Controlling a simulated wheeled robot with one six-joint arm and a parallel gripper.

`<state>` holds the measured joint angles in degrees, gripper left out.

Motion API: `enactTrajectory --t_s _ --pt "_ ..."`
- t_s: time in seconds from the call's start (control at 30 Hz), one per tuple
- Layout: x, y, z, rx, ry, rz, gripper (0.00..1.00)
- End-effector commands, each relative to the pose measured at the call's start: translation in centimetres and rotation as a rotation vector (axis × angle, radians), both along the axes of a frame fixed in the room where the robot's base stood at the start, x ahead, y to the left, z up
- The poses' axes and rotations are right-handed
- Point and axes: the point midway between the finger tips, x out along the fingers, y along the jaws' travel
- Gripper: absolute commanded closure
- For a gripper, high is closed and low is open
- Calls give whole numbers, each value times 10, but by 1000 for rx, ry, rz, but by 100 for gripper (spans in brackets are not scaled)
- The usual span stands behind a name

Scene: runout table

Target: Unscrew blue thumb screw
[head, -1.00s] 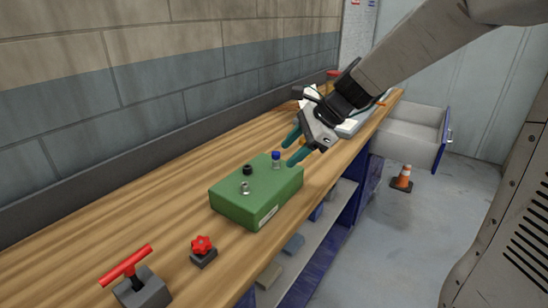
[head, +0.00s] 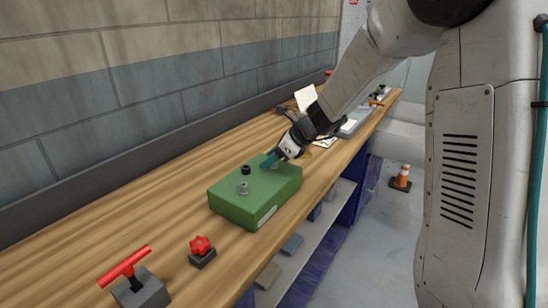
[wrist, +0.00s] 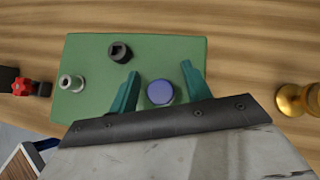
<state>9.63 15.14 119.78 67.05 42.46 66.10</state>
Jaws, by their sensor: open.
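The blue thumb screw (wrist: 160,93) shows from above in the wrist view, on the green box (wrist: 85,55). My gripper (wrist: 160,78) is open, with one teal finger on each side of the blue screw and a gap on both sides. In the head view my gripper (head: 270,162) is at the far end of the green box (head: 240,205) and hides most of the blue screw. I cannot tell exactly how low the fingertips are against the screw head.
A black socket screw (wrist: 120,52) and a silver fitting (wrist: 71,83) stand on the same box. A red star knob (head: 201,245) and a red T-handle (head: 125,268) are nearer on the wooden bench. A brass piece (wrist: 298,99) stands beyond the box. Bare bench lies along the wall.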

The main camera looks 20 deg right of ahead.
Motion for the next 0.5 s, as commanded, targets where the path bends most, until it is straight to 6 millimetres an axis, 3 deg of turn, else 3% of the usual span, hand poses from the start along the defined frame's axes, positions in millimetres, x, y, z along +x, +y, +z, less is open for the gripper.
enactTrajectory --t_s 0.2,0.37,0.5 --pt "1 1 -1 0 -1 -1 52" --pt "1 1 0 0 -2 0 96" --pt "1 1 0 0 -2 0 100"
